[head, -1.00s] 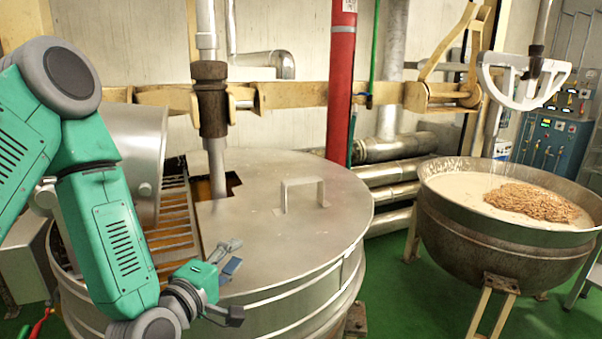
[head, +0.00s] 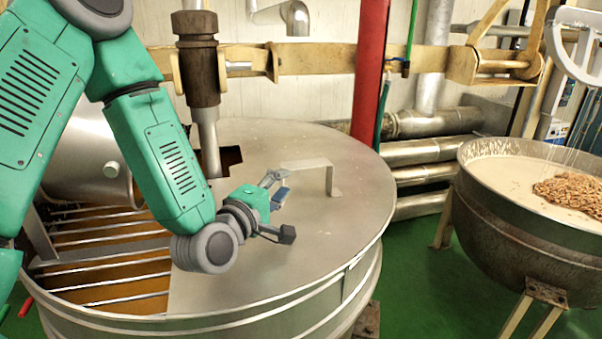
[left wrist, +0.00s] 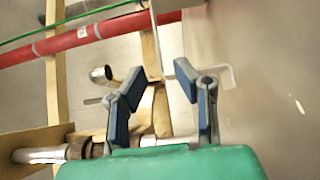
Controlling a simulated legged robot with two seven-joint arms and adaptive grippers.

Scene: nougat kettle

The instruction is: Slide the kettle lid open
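The kettle lid (head: 320,225) is a flat grey metal plate covering the right part of the large round kettle (head: 290,325). Its raised bracket handle (head: 312,166) stands on top, and it also shows in the left wrist view (left wrist: 228,72). My left gripper (head: 284,212) is above the lid, a little left of and nearer than the handle, with its fingers apart. In the left wrist view the gripper (left wrist: 157,85) is open, with nothing between its blue pads. The handle lies beyond the right finger there. My right gripper is not in view.
The kettle's left side is open over a metal bar grate (head: 110,265). A vertical shaft (head: 198,75) passes through a notch in the lid. A red pipe (head: 371,75) rises behind. A second kettle (head: 520,225) with pale contents stands at right on green floor (head: 425,290).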

